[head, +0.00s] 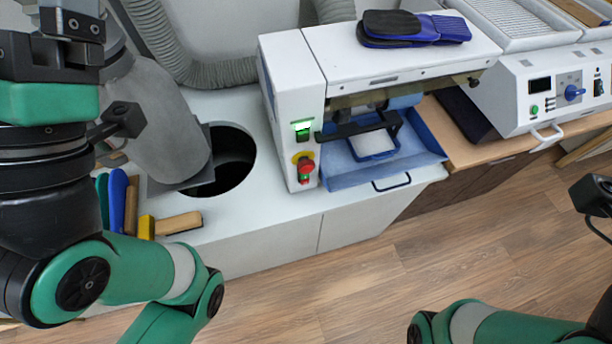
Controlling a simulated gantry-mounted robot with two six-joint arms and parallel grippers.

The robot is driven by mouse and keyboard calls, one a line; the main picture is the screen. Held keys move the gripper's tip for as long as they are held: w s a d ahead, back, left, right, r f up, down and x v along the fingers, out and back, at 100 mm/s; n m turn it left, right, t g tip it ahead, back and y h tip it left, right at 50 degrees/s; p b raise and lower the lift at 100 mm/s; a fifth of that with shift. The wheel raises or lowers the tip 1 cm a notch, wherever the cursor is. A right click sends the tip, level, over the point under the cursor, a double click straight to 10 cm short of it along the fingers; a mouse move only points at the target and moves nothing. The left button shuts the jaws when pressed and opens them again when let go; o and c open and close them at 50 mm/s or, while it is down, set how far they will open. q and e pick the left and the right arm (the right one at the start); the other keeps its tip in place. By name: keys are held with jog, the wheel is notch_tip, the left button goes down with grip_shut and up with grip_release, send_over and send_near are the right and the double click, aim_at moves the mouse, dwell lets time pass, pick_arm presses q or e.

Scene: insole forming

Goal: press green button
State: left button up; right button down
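A lit green button (302,127) is on the front of the white press machine (295,90), above a red emergency stop knob (305,168) on a yellow base. My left gripper (72,30) is at the top left, well left of the green button and apart from it. It is partly cut off by the picture edge, and its fingers do not show clearly enough to tell if they are open.
A blue tray (345,180) sits in the machine opening. Dark blue insoles (412,28) lie on top of the machine. A round hole (235,150) and brushes (180,223) are at the left. Another control unit (560,92) with a small green button stands at the right.

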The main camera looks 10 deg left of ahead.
pick_arm(q)
grip_shut()
dwell(1.5)
